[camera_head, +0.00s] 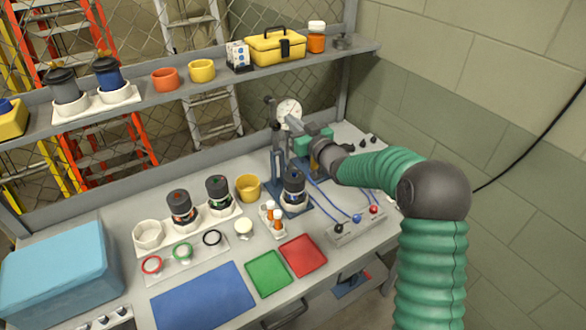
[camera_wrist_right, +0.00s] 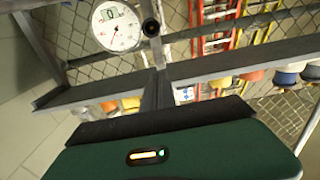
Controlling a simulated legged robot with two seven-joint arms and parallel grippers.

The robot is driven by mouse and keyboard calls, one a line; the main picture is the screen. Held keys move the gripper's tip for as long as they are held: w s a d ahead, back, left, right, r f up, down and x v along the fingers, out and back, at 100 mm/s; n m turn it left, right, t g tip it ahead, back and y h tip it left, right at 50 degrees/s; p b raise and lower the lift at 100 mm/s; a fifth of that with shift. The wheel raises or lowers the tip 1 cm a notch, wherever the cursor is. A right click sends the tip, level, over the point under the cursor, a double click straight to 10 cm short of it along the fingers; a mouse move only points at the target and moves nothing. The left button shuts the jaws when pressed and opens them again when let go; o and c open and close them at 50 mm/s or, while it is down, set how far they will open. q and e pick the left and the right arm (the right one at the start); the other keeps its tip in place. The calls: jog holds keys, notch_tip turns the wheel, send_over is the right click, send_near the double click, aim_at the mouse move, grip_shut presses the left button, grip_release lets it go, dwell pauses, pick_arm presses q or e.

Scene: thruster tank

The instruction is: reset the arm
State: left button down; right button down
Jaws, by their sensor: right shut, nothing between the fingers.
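My right arm with its green ribbed sleeve comes in from the right in the head view. Its right gripper (camera_head: 292,123) is shut and empty, raised above the back of the bench by the dial gauge (camera_head: 289,112). The gauge also shows in the right wrist view (camera_wrist_right: 117,27), beyond the green gripper housing. The gripper overlaps the gauge stand in the picture; I cannot tell whether they touch. A black-topped thruster bottle (camera_head: 293,184) stands in the blue fixture below it. My left gripper is in neither view.
A shelf (camera_head: 215,88) with a yellow toolbox (camera_head: 276,47) and cups runs behind the bench. A port box (camera_head: 356,226) with blue cables, a white rack (camera_head: 187,229) with bottles, and blue, green and red mats (camera_head: 203,298) are on the bench. The right wall is close.

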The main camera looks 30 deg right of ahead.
jog(key=shift+w, duration=0.1)
jog(key=shift+f, duration=0.1)
jog(key=s+a+f+g+h, duration=0.1)
jog(key=s+a+f+g, duration=0.6)
jog(key=s+a+f, duration=0.35)
jog(key=s+a+f+g, duration=0.1)
jog(key=s+f+g, duration=0.1)
jog(key=s, duration=0.7)
jog(key=s+a+f+g, duration=0.2)
jog(key=s+f+g, duration=0.1)
jog(key=s, duration=0.6)
jog(key=s+a+f+g, duration=0.1)
jog(key=s+f+g, duration=0.2)
jog(key=s, duration=0.6)
notch_tip(320, 180, down, 2)
jog(key=shift+s+a+m, duration=0.4)
jog(key=shift+a+r, duration=0.1)
jog(key=shift+a, duration=0.15)
jog(key=shift+d, duration=0.2)
